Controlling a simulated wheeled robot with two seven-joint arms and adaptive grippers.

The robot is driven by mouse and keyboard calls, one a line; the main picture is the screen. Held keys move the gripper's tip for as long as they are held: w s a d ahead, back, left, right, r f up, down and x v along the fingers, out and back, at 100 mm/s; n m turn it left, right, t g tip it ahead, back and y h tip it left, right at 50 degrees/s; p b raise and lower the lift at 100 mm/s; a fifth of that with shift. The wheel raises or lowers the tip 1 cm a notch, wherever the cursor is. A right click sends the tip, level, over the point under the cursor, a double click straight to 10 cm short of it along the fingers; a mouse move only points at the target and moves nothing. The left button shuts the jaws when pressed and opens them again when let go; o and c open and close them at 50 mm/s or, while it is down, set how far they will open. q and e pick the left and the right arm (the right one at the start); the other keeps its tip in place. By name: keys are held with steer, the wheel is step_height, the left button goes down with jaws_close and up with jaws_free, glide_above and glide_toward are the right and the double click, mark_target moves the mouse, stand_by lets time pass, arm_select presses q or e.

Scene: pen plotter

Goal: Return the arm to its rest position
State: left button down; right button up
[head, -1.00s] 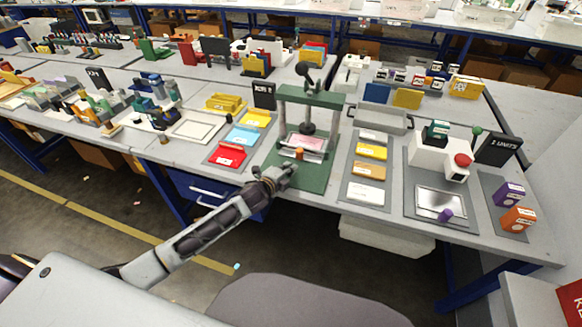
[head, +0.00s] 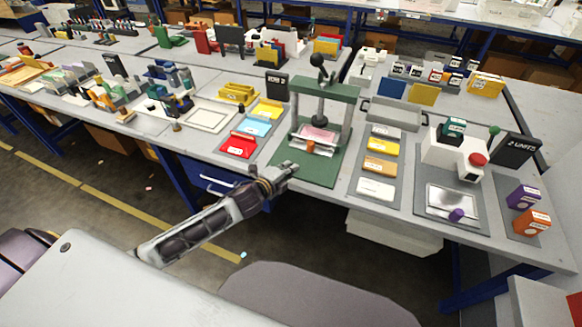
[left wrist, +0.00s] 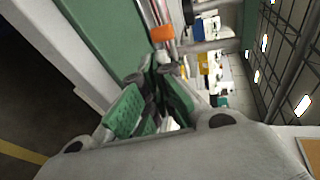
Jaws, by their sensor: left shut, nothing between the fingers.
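My left arm reaches in from the lower left in the head view. Its gripper (head: 290,169) is shut and empty at the front edge of the green press (head: 312,178), low beside its base plate. In the left wrist view the shut fingers (left wrist: 155,80) point toward the press, with an orange piece (left wrist: 161,33) just beyond them. In the head view a pink sheet (head: 318,134) lies under the press with an orange piece at its front. My right gripper is not in view.
Red, blue and yellow card stacks (head: 238,145) lie left of the press, and a grey tray of cards (head: 376,188) lies right. Open floor lies before the table.

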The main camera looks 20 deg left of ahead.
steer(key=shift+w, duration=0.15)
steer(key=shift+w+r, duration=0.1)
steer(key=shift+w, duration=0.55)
